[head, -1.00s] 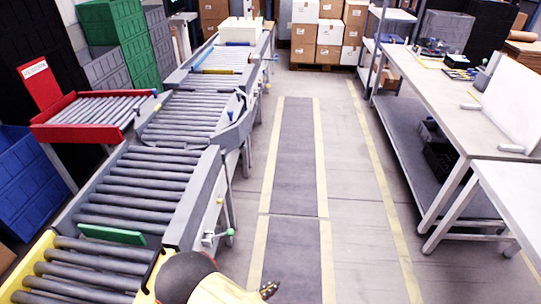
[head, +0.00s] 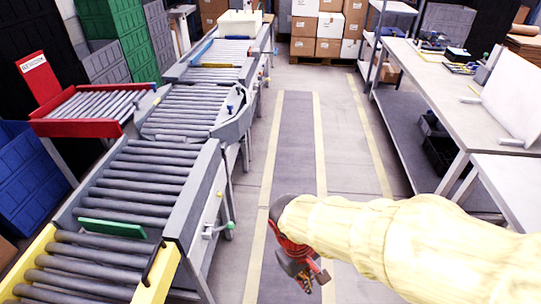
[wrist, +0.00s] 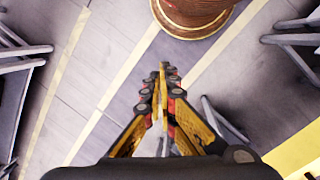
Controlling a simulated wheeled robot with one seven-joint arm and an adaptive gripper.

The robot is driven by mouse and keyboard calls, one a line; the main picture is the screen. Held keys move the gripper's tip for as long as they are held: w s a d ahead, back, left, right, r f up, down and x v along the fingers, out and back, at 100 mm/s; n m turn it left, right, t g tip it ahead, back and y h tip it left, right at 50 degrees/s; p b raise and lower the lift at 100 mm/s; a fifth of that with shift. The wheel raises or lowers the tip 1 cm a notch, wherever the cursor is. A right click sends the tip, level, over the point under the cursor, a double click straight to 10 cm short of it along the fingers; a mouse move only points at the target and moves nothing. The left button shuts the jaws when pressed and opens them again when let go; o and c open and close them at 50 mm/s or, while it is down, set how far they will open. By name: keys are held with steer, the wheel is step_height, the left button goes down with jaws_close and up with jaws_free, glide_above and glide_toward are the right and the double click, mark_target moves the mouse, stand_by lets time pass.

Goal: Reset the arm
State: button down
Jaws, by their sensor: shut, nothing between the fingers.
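My gripper (head: 312,279) hangs over the marked floor lane, low in the middle of the head view. My arm, in a pale yellow cover, reaches to it from the right edge. In the wrist view, my gripper (wrist: 163,72) is shut, with its fingertips together and nothing between them. Bare floor shows beneath it.
A roller conveyor (head: 140,185) runs along the left, with a red side section (head: 85,128). A long workbench (head: 440,95) with tools stands on the right. Cardboard boxes (head: 328,30) are stacked at the back. The floor lane (head: 292,140) between is clear.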

steer(key=s+d+r+m+t+y, duration=0.1)
steer(key=d+r+m+t, duration=0.2)
steer(key=d+r, duration=0.2)
steer(key=s+d+r+m+t+y, duration=0.1)
steer(key=d+r+m+t, duration=0.2)
steer(key=r, duration=0.8)
steer(key=shift+s+d+r+m, duration=0.3)
steer(key=shift+d+r+m, duration=0.1)
steer(key=shift+d, duration=0.6)
